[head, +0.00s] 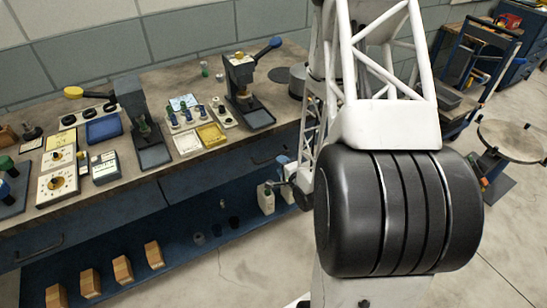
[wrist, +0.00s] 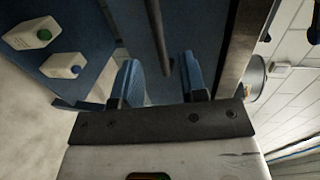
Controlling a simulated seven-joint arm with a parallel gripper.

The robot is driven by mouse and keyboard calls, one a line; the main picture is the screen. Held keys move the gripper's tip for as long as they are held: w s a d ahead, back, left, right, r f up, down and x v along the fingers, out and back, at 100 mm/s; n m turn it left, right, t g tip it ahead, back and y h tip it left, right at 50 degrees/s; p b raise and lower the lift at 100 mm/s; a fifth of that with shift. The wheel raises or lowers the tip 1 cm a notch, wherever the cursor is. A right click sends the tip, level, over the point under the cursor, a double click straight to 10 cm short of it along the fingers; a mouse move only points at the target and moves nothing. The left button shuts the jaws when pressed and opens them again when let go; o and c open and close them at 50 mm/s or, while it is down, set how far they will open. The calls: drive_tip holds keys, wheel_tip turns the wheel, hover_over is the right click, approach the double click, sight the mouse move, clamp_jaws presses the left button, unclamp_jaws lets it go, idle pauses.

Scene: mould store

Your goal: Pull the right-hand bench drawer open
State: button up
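The right-hand bench drawer (head: 215,180) has a blue front below the worktop and looks closed in the head view. Its dark bar handle (head: 268,156) is near the drawer's right part. In the wrist view the handle (wrist: 157,35) runs down from the top edge as a dark bar, against the blue drawer front. My gripper (wrist: 160,80) is open, with one blue finger on each side of the line of the bar and a gap on both sides. Its depth to the bar is hard to tell.
The bench top (head: 70,205) carries gauges, trays and two dark stands. The left-hand drawer handle (head: 40,252) is at the far left. White bottles (head: 266,200) and several wooden blocks (head: 122,269) stand on the low blue shelf. A trolley (head: 465,100) is at the right. Floor in front is clear.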

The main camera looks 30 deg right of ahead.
sight(274, 156)
drive_tip(key=shift+x, duration=3.3)
drive_tip(key=shift+c, duration=0.4)
clamp_jaws()
